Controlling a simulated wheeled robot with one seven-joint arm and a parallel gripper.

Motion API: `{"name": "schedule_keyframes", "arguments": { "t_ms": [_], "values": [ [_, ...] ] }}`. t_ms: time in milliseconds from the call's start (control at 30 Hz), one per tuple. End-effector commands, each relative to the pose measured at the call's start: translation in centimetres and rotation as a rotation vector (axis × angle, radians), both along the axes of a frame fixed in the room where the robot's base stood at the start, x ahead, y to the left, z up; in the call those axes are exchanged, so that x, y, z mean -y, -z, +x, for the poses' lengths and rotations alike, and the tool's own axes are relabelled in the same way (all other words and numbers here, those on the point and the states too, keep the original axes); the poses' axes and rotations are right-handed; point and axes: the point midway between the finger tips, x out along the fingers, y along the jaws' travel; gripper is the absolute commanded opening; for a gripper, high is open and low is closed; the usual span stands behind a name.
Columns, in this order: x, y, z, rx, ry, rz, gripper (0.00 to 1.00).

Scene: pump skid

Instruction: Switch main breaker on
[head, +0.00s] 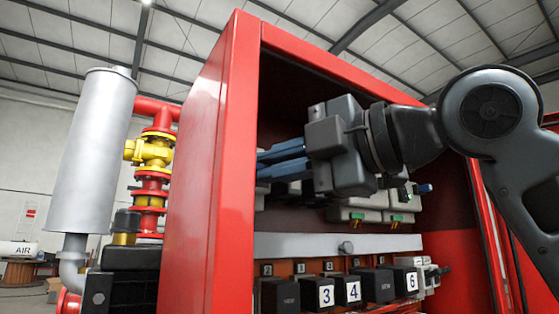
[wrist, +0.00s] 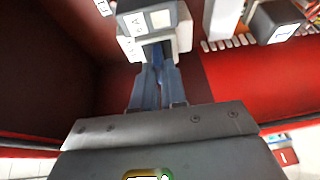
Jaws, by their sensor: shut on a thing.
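My gripper (head: 268,163) reaches leftward into the red cabinet (head: 215,170), with its two blue fingers close together. In the head view the fingertips pass behind the cabinet's left front edge, so what they touch is hidden there. In the wrist view the fingertips (wrist: 157,68) meet at the near face of a grey and white breaker (wrist: 155,22) on the cabinet's back. The gripper is shut on a small part there, apparently the breaker's lever. The lever is mostly hidden between the fingers, and its on or off position cannot be told.
Pale breakers with green marks (head: 357,216) sit below and right of my gripper. A grey rail (head: 310,245) crosses beneath, above a row of dark numbered blocks (head: 347,291). The cabinet's left wall stands close to the fingers. Yellow and red piping (head: 152,155) stands outside at left.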

Motion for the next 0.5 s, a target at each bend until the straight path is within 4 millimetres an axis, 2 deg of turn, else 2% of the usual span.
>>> {"name": "schedule_keyframes", "arguments": {
  "t_ms": [100,500],
  "values": [
    [0.0,-1.1,0.1,-0.061,0.001,-0.043,0.0],
    [-0.2,-2.2,0.3,-0.274,0.0,-0.186,0.0]
  ]
}}
